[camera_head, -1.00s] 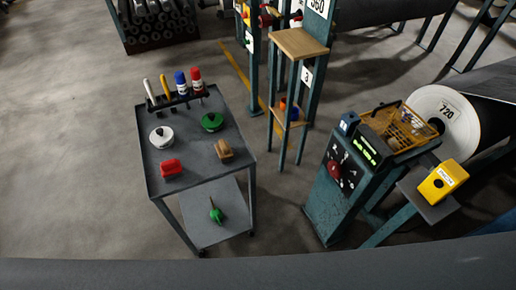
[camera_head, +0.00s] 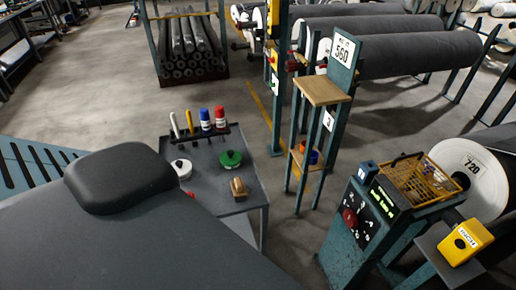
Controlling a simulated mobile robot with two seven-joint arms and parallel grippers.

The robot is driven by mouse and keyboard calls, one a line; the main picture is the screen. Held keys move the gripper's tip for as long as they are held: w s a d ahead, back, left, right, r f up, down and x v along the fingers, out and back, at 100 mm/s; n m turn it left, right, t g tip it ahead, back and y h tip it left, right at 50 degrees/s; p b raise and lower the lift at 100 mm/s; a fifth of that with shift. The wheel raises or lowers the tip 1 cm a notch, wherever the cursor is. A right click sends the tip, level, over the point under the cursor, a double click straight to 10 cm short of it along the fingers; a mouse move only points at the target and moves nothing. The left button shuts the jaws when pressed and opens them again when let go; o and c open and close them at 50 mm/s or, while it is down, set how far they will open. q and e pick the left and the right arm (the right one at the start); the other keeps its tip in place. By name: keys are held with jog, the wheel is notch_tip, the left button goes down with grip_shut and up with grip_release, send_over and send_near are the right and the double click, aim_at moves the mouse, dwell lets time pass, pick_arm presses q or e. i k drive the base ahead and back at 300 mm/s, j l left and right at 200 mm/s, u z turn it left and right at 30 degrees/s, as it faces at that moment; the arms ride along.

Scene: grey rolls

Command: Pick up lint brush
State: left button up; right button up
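A wooden block-shaped brush (camera_head: 238,189) lies on the top of the grey cart (camera_head: 213,157), near its right edge. I cannot tell for certain which of these two is the lint brush. Neither of my grippers shows in the view.
A wooden-topped stand (camera_head: 322,91) and a control post (camera_head: 357,225) stand to the right. Open floor (camera_head: 110,105) lies behind left.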

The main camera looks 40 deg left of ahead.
aim_at(240, 192)
jog(key=k+j, duration=0.15)
jog(key=j, duration=0.2)
jog(key=k+j, duration=0.1)
jog(key=j, duration=0.25)
jog(key=k+j, duration=0.15)
jog(key=j, duration=0.2)
jog(key=k+j, duration=0.15)
jog(key=j, duration=0.2)
